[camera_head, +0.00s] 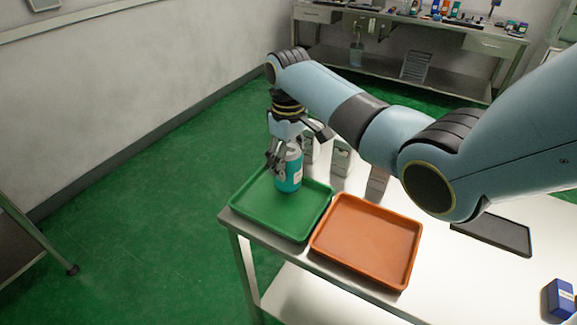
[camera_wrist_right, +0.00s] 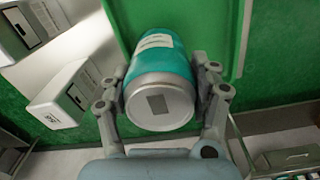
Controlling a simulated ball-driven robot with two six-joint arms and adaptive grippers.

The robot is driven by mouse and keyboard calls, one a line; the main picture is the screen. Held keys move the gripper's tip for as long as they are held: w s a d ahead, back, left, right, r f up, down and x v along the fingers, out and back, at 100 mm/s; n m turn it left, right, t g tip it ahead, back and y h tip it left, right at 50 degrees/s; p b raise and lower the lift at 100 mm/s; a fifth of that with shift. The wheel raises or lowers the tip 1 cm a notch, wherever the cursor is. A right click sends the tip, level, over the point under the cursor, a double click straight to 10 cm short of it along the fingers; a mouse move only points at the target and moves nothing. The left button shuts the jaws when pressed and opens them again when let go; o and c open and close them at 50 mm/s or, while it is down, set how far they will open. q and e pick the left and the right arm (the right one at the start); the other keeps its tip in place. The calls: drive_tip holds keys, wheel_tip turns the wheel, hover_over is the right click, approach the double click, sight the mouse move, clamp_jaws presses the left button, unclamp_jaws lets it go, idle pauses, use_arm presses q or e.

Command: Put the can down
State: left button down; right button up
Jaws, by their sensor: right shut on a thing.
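A teal can (camera_head: 289,172) with a white label and a pale top stands upright at the back part of the green tray (camera_head: 262,212). From the head view I cannot tell whether its base touches the tray floor. My right gripper (camera_head: 277,160) comes down from above and is shut on the can. The right wrist view shows the can (camera_wrist_right: 160,75) between both fingers, its pale end with a grey square facing the camera and the green tray (camera_wrist_right: 118,22) behind it. My left gripper is not in view.
An empty orange tray (camera_head: 368,240) lies right of the green one. Several pale boxes (camera_head: 342,158) stand behind the trays. A dark flat pad (camera_head: 492,234) and a blue box (camera_head: 560,299) are on the white table to the right. A cluttered bench (camera_head: 400,40) stands at the back.

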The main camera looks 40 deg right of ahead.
wheel_tip(320, 180, down, 2)
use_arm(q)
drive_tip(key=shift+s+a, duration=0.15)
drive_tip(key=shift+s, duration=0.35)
use_arm(e)
drive_tip(key=shift+f, duration=0.1)
drive_tip(key=o, duration=1.5)
use_arm(q)
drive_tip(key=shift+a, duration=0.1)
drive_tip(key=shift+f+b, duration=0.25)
drive_tip(key=shift+b, duration=0.05)
use_arm(e)
wheel_tip(320, 180, up, 12)
drive_tip(key=shift+r, duration=0.1)
drive_tip(key=shift+s, duration=0.1)
